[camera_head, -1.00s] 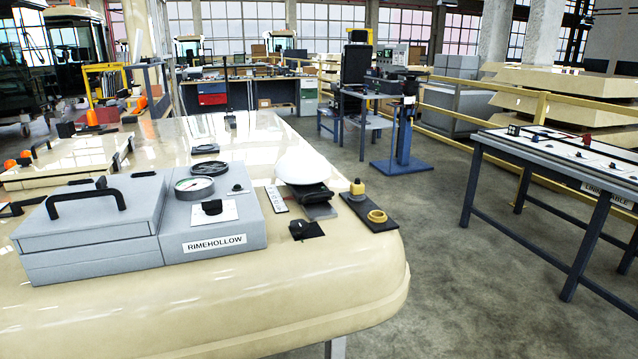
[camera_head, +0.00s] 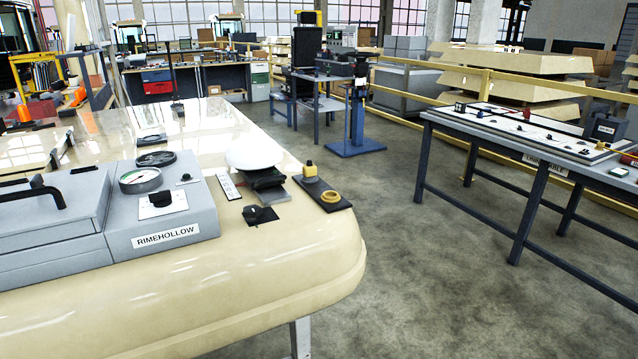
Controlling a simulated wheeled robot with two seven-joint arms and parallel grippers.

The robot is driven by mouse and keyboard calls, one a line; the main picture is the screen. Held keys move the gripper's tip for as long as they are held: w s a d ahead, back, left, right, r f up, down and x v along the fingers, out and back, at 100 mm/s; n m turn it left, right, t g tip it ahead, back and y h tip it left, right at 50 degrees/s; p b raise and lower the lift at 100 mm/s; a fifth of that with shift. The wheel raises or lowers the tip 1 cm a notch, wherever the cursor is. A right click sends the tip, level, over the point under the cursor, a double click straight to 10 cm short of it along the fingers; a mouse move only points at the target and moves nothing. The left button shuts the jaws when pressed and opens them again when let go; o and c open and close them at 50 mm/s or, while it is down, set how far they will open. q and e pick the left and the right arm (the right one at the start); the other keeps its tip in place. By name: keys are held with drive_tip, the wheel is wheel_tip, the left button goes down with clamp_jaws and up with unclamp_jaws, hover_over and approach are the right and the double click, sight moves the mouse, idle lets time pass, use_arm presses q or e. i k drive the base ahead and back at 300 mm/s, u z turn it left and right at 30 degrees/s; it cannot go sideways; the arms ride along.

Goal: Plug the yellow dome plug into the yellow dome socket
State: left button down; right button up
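The yellow dome plug (camera_head: 310,170) stands upright at the far end of a dark board near the right edge of the cream trolley top. The yellow dome socket (camera_head: 331,197) is a yellow ring at the near end of the same board (camera_head: 322,187). The plug and socket are apart. Neither of my grippers shows in the head view.
The cream top (camera_head: 270,270) also carries a grey RIMEHOLLOW box (camera_head: 165,238) with a gauge, a white dome (camera_head: 253,151) and a black knob (camera_head: 259,214). A dark-legged table (camera_head: 490,170) stands at right. The floor (camera_head: 440,290) between is clear.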

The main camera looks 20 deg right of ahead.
sight(309, 169)
drive_tip(key=u, duration=3.3)
drive_tip(key=k, duration=1.75)
drive_tip(key=z, duration=2.2)
